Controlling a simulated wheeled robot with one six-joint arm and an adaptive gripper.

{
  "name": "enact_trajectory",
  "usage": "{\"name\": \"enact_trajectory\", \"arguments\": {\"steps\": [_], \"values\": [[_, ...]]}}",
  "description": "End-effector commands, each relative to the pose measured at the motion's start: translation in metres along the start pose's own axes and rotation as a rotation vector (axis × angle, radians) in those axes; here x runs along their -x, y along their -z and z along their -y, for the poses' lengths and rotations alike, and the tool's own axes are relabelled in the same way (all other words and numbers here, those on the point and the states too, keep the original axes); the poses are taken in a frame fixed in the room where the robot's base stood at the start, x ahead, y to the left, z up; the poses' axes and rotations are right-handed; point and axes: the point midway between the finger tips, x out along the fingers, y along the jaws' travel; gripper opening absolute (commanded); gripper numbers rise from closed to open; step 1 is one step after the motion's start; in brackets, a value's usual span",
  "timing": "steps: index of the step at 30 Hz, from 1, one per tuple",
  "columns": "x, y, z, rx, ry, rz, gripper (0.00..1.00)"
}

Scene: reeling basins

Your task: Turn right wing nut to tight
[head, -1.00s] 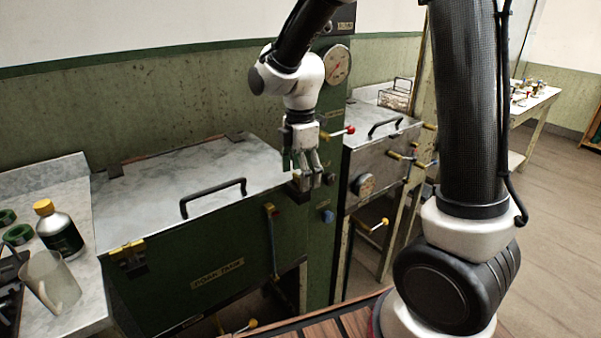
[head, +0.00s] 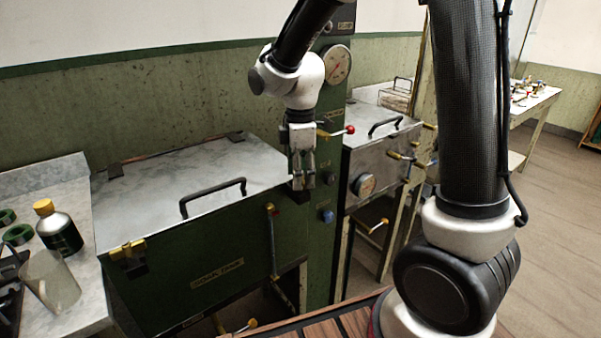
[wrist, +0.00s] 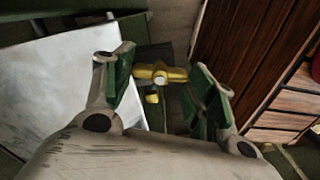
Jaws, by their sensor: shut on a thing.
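The right wing nut (wrist: 160,76) is a yellow brass piece between the green-padded fingers in the wrist view. In the head view it is hidden behind my gripper (head: 302,182), which points down at the front right corner of the green basin (head: 200,283). My gripper (wrist: 161,85) is shut on the wing nut, with one finger on each side; the exact contact is hard to see. A second brass wing nut (head: 128,256) sits at the basin's front left corner. The grey marble-like lid (head: 150,195) lies closed on the basin and has a black handle (head: 212,196).
A green column with a gauge (head: 337,65) and a red-knobbed lever (head: 349,130) stands close behind my gripper. A second basin (head: 375,155) is to its right. A bottle (head: 59,230) and a clear beaker (head: 50,283) stand on the left counter.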

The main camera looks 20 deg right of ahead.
Motion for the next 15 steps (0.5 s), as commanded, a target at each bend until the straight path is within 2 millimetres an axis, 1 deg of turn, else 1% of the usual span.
{"name": "enact_trajectory", "arguments": {"steps": [15], "values": [[0.0004,0.0001,-0.0004,-0.488,-0.001,-0.004,0.32]]}}
